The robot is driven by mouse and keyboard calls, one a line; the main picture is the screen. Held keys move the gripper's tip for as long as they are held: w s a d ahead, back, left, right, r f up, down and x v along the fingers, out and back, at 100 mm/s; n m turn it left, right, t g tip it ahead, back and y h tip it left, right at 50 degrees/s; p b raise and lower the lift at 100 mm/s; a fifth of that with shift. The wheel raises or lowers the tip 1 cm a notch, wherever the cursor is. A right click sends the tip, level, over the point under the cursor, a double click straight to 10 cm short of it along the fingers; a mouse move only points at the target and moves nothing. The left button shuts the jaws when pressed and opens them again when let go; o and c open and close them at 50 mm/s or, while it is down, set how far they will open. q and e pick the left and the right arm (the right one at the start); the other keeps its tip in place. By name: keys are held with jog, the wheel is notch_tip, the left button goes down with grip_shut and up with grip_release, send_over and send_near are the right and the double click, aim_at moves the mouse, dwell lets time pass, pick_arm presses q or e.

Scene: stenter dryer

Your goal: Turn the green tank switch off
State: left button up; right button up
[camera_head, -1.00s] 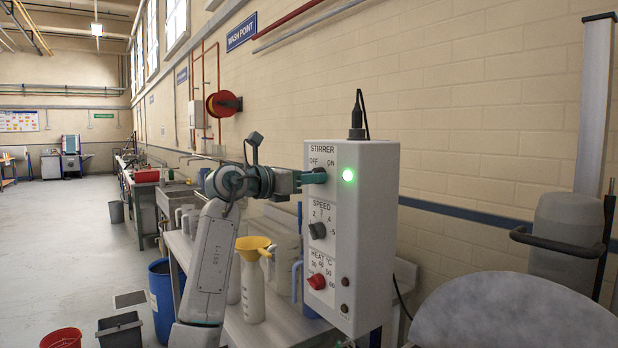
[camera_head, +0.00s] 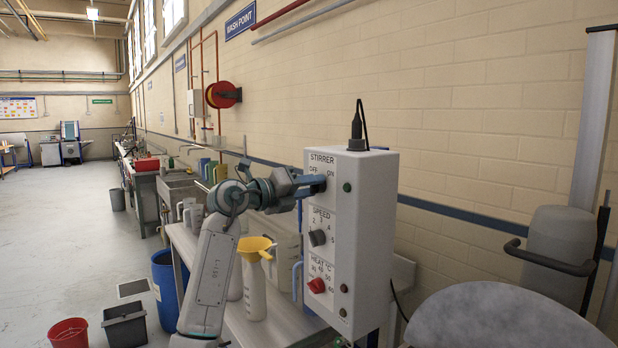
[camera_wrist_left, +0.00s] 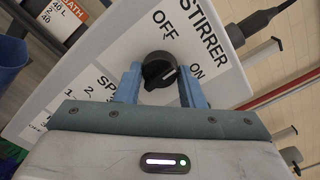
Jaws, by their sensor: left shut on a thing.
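A white control box (camera_head: 368,250) stands on the bench, with panels labelled STIRRER, SPEED and HEAT. My left gripper (camera_head: 318,184) is at its top STIRRER switch and mostly hides it in the head view. In the left wrist view the switch is a black knob (camera_wrist_left: 160,70) between my blue fingers, which are shut on it. OFF and ON are printed beside the knob; I cannot tell exactly which one its white mark points to. The green lamp (camera_head: 347,187) beside the switch is dark. My right gripper is not in view.
Below are a black SPEED knob (camera_head: 317,238) and a red HEAT knob (camera_head: 316,285). A blue drum (camera_head: 164,285), grey bin (camera_head: 124,325) and red bucket (camera_head: 68,334) are on the floor.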

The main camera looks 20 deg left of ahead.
pick_arm(q)
jog(key=shift+n+p, duration=4.2)
jog(key=o, duration=1)
jog(key=b+v, duration=0.5)
jog(key=v, duration=0.5)
jog(key=shift+s+a, duration=0.25)
jog(key=shift+a, duration=0.05)
